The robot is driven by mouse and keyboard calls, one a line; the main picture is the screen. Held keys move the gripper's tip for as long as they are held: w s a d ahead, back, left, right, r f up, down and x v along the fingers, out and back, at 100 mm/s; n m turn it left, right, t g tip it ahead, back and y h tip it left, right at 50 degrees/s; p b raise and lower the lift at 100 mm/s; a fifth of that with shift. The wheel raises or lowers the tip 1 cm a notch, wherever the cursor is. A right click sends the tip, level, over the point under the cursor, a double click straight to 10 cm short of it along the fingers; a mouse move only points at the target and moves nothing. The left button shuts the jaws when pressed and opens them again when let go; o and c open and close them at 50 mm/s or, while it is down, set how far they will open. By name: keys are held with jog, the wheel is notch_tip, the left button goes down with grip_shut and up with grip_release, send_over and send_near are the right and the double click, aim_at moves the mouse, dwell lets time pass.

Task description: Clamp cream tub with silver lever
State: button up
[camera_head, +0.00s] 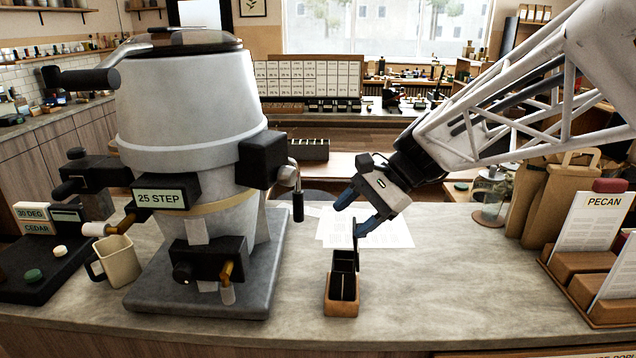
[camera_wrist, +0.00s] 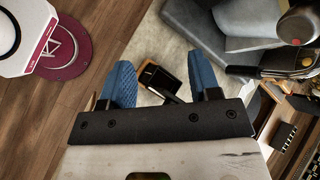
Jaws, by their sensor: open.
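A big pale cream-grey tub (camera_head: 185,105) with a dark lid stands on a grey base at the left in the head view. A silver lever (camera_head: 292,176) with a black grip hangs down from a black block on the tub's right side. My gripper (camera_head: 357,212) is to the right of the lever, apart from it, pointing down-left with its blue fingers spread and nothing between them. In the wrist view the two blue fingers (camera_wrist: 162,84) are apart. Whether the lever shows in the wrist view, I cannot tell.
A small black holder with a wooden base (camera_head: 342,295) stands below my gripper. White paper sheets (camera_head: 385,234) lie behind it. A cream mug (camera_head: 119,262) stands left of the grey base (camera_head: 200,300). A wooden card rack (camera_head: 577,300) is at the right.

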jog(key=w+a+f+m+y, duration=0.2)
jog(key=w+y, duration=0.1)
jog(key=w, duration=0.4)
jog(key=w+a+f+m+g+y, duration=0.1)
jog(key=w+a+f+m+y, duration=0.1)
jog(key=w, duration=0.6)
jog(key=w+a+f+m+y, duration=0.2)
jog(key=w+f+m+y, duration=0.1)
jog(key=w, duration=0.4)
jog(key=shift+w+a+f+m+g+y, duration=0.25)
jog(key=shift+a+f+m+g+y, duration=0.05)
jog(key=shift+f+y, duration=0.15)
jog(key=shift+a, duration=0.2)
jog(key=s+a, duration=0.1)
jog(key=a, duration=0.6)
jog(key=shift+s+a, duration=0.15)
jog(key=shift+s, duration=0.15)
grip_shut()
